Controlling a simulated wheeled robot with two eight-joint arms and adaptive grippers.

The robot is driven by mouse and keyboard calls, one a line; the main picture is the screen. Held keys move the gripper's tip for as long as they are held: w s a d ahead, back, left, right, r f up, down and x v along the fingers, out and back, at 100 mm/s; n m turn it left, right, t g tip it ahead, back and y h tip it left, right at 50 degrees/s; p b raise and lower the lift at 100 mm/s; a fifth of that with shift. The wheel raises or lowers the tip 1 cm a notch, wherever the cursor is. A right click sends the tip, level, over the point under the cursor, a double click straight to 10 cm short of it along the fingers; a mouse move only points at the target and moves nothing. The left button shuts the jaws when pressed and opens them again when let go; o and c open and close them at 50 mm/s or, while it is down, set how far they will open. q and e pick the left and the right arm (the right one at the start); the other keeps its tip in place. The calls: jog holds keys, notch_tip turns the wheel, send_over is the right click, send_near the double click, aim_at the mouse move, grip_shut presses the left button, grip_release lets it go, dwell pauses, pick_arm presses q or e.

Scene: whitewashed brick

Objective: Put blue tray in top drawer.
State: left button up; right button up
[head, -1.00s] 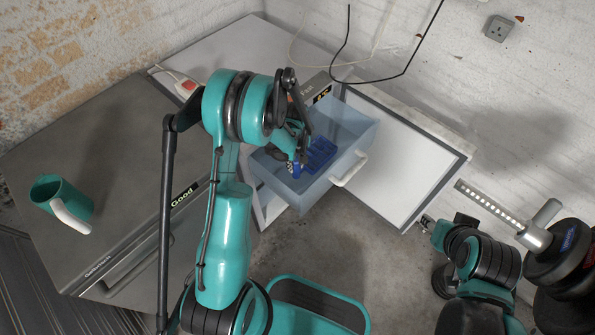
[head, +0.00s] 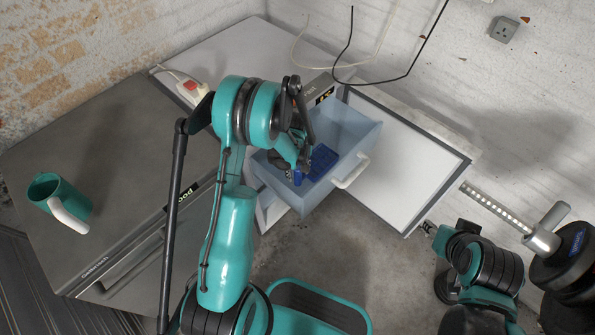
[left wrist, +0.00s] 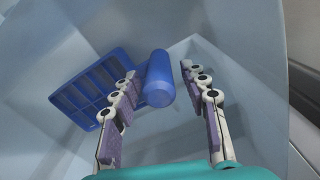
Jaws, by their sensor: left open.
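The blue tray (head: 322,160), with a grid of compartments, is inside the pulled-out translucent drawer (head: 357,137). In the left wrist view the tray (left wrist: 82,92) lies left of the fingers, and a rounded blue cylinder (left wrist: 158,75) adjoins its right side. I cannot tell whether this cylinder is the tray's handle. My left gripper (head: 299,165) reaches down into the drawer. Its fingers (left wrist: 159,70) are open, with the cylinder's end showing in the gap, nearer the left finger. My right gripper (head: 429,228) is small at the lower right, away from the drawer.
An open white cabinet door (head: 410,160) stands right of the drawer. A green mug (head: 70,198) with a white handle is on the grey top at left. A power strip (head: 192,90) lies near the back. A weight rack (head: 550,240) stands at far right.

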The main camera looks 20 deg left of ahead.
pick_arm(q)
notch_tip(320, 180, up, 12)
jog(key=p, duration=0.4)
jog(key=shift+p, duration=0.35)
jog(key=s+d+r+m+t, duration=0.25)
jog(key=s+r, duration=0.25)
jog(key=r, duration=0.4)
jog(key=s+d+r+m+t, duration=0.2)
jog(key=s+r+m, duration=0.3)
jog(key=r, duration=0.4)
jog(key=s+d+r+m+t, duration=0.1)
jog(key=s+m+t, duration=0.1)
jog(key=s, duration=0.5)
jog(key=shift+s+d+r+m+t, duration=0.35)
jog(key=shift+s+d+r+m, duration=0.05)
jog(key=shift+m, duration=0.05)
